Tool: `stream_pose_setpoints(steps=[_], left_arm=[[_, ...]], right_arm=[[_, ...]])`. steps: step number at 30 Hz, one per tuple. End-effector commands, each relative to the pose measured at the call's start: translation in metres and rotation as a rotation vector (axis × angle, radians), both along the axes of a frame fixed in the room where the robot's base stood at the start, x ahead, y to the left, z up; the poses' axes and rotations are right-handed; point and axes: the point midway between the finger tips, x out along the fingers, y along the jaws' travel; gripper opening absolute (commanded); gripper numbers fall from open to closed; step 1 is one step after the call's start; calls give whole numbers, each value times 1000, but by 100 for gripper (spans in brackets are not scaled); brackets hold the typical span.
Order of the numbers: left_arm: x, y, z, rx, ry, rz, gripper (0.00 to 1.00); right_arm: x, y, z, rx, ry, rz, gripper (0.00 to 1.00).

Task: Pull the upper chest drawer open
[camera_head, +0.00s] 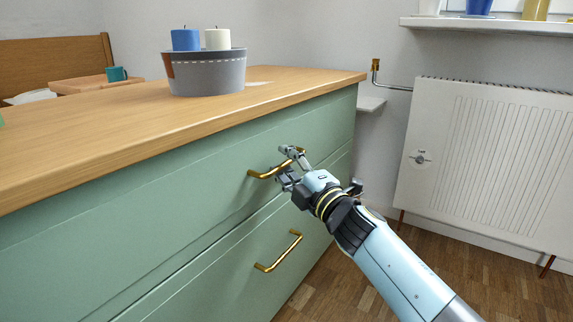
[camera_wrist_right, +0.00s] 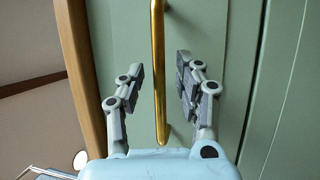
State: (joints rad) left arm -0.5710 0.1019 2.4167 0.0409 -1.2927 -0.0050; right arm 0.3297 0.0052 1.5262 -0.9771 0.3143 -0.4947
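The green chest's upper drawer (camera_head: 150,175) has a brass bar handle (camera_head: 262,174) near its right part. The drawer looks shut. My right gripper (camera_head: 284,165) is at this handle. In the right wrist view, the brass handle (camera_wrist_right: 157,70) runs between the two spread fingers of my right gripper (camera_wrist_right: 157,75), with gaps on both sides. The fingers are open, and I see no contact with the handle. My left gripper is not in view.
A lower drawer with its own brass handle (camera_head: 279,251) is below. On the wooden top (camera_head: 130,115) stands a grey container (camera_head: 208,75) with a blue and a white candle. A white radiator (camera_head: 490,160) stands at the right, above bare wooden floor (camera_head: 455,255).

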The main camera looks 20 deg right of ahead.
Motion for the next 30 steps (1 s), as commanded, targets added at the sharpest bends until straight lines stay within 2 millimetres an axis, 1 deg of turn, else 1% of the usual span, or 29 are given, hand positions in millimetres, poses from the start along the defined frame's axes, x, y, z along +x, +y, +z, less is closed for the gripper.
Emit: stream_pose_setpoints(steps=[7, 15, 30], left_arm=[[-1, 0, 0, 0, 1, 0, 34], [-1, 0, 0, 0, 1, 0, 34], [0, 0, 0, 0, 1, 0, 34]], right_arm=[[1, 0, 0, 1, 1, 0, 34], [1, 0, 0, 1, 1, 0, 0], [0, 0, 0, -1, 0, 0, 0]])
